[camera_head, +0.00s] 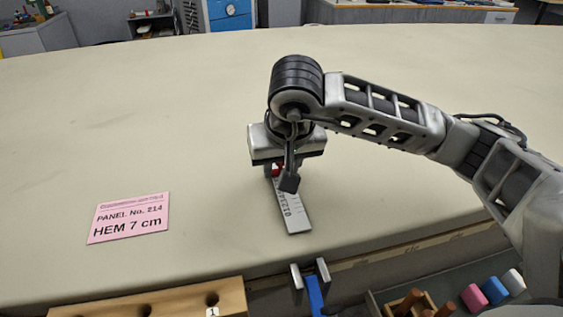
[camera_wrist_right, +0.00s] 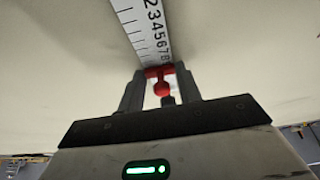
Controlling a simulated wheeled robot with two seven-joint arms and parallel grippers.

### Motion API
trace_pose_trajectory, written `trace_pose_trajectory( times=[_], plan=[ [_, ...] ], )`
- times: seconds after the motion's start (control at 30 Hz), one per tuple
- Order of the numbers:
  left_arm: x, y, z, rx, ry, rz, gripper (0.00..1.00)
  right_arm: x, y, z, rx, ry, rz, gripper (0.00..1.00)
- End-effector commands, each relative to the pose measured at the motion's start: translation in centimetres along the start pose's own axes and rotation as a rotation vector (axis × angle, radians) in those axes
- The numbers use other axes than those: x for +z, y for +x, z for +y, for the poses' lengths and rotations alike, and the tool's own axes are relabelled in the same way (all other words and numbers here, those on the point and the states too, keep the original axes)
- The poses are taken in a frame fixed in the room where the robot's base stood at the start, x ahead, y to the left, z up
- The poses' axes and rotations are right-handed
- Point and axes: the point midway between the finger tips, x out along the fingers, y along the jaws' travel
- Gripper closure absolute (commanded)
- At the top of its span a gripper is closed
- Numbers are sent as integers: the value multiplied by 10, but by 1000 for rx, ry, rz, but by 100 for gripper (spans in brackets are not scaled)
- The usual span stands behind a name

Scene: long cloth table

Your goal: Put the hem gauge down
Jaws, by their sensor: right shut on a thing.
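The hem gauge (camera_head: 292,207) is a flat white ruler with black numbers and a red slider. It is over the cloth table (camera_head: 400,170), its free end pointing towards the front edge. My right gripper (camera_head: 276,172) is shut on the gauge near its red part, at the far end. In the right wrist view my gripper's fingers (camera_wrist_right: 161,92) stand either side of the red slider (camera_wrist_right: 161,88), and the numbered strip (camera_wrist_right: 143,28) runs away from them. I cannot tell whether the gauge touches the cloth. My left gripper is not in view.
A pink card (camera_head: 129,218) reading "PANEL No. 214, HEM 7 cm" lies to the left. A wooden block with holes (camera_head: 180,303), a blue piece between grey prongs (camera_head: 315,294) and a tray with coloured pieces (camera_head: 474,297) are along the front.

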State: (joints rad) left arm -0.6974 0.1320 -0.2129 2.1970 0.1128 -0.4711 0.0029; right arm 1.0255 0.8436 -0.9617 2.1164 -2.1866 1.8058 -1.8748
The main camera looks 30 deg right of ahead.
Motion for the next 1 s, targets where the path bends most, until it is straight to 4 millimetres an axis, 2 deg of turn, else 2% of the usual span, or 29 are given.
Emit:
trace_pose_trajectory(
  times=[0.23,0.27,0.3,0.33,0.6,0.73,0.87,1.0],
  plan=[
    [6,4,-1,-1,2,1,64,2,5,0,-1,0,2,100],
    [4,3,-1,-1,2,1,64,1,3,0,0,0,1,57],
    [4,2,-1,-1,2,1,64,1,3,0,0,0,1,46],
    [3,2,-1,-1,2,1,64,1,3,0,0,0,0,44],
    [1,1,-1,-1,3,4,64,1,2,0,0,0,0,44],
    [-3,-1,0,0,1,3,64,-1,-6,0,-2,0,2,44],
    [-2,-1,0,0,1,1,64,-2,-30,-1,-4,0,7,44],
    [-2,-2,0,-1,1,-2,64,-2,-62,-1,-4,-1,7,44]
  ],
)
